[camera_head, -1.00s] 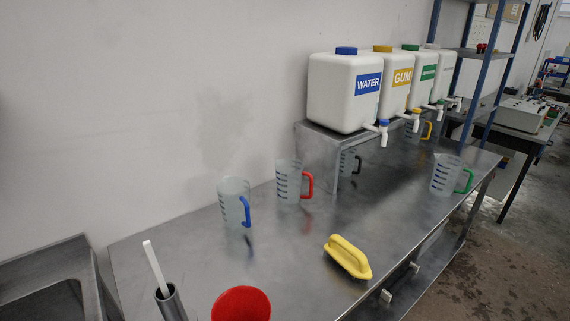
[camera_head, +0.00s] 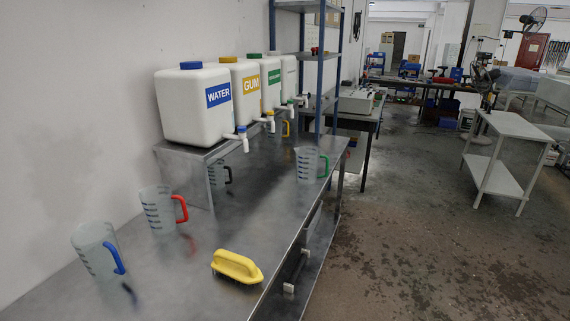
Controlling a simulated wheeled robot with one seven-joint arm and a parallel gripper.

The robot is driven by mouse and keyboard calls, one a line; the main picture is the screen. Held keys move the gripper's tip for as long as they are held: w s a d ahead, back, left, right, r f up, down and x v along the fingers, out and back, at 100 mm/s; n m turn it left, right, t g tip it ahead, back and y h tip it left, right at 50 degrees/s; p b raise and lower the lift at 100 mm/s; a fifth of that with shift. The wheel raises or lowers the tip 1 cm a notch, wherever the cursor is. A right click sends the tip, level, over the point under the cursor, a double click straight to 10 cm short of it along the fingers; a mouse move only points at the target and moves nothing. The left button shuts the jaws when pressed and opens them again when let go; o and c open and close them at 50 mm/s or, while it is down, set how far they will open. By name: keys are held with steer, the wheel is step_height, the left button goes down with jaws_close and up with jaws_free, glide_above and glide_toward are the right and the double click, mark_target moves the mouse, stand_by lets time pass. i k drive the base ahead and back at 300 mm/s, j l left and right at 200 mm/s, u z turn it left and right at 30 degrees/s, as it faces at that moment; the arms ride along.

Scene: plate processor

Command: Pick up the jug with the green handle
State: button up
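The jug with the green handle (camera_head: 308,164) stands upright on the steel bench, near its right edge and toward the far end. It is clear with dark markings, and its green handle (camera_head: 325,166) faces right. My gripper does not show in this view.
Jugs with blue (camera_head: 98,252), red (camera_head: 160,209), black (camera_head: 217,175) and yellow (camera_head: 280,130) handles stand on the steel bench (camera_head: 180,275). A yellow brush (camera_head: 237,265) lies near the front edge. White containers (camera_head: 196,105) stand on a raised shelf. Floor (camera_head: 400,230) right of the bench is open.

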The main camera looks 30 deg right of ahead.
mark_target(308, 157)
steer(key=i+z, duration=0.2)
steer(key=i, duration=2.05)
